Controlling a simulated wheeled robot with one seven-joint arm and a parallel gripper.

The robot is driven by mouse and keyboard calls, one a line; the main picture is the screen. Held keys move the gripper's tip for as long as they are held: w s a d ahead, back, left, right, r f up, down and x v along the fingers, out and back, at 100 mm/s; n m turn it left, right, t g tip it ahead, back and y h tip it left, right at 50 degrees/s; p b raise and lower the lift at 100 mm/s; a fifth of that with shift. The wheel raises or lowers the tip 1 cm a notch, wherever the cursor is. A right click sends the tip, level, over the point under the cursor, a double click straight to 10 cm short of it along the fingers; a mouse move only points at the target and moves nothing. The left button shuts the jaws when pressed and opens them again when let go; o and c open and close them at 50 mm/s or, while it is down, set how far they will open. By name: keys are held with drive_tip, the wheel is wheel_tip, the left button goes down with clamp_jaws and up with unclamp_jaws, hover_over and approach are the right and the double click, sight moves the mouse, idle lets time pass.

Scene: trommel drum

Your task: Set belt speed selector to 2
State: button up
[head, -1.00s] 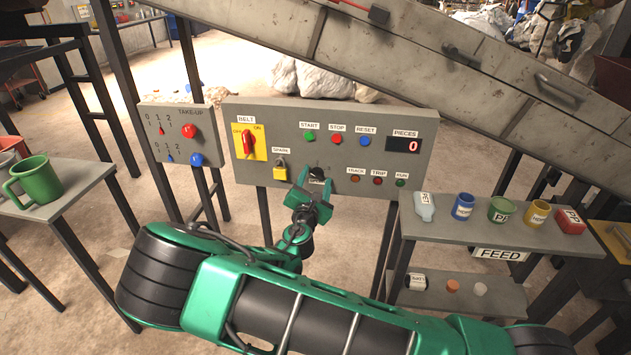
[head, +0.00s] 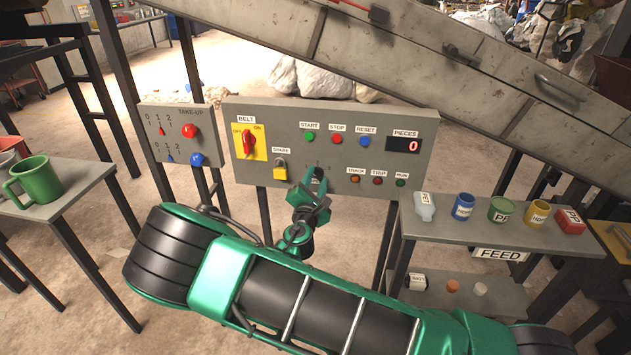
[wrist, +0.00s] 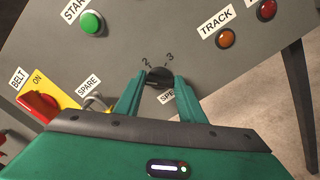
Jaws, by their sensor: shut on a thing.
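The belt speed selector (wrist: 158,78) is a small black knob on the grey control panel (head: 350,115). In the wrist view it sits between my two green fingers, under the printed marks 2 and 3. A label starting "SPE" is partly covered by a finger. My gripper (wrist: 159,84) is shut on the knob, with a finger on each side. In the head view my gripper (head: 314,178) is at the panel's lower middle and hides most of the knob. I cannot tell which mark the knob points to.
A yellow padlock (head: 280,170) at SPARE and the red BELT switch (head: 248,142) are left of my gripper. Start, stop and reset buttons are above; TRACK, TRIP and RUN lamps are right. A shelf (head: 420,230) with containers stands right.

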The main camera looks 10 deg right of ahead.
drive_tip(key=m, duration=0.3)
drive_tip(key=shift+d+f+m, duration=0.1)
drive_tip(key=shift+f+m, duration=0.05)
drive_tip(key=shift+m, duration=0.25)
drive_tip(key=m, duration=0.4)
drive_tip(key=shift+f+m, duration=0.15)
drive_tip(key=shift+m, duration=0.15)
drive_tip(key=shift+s, duration=0.1)
drive_tip(key=o, duration=1)
drive_tip(key=shift+o, duration=0.2)
drive_tip(key=v, duration=1)
drive_tip(key=shift+s, duration=0.3)
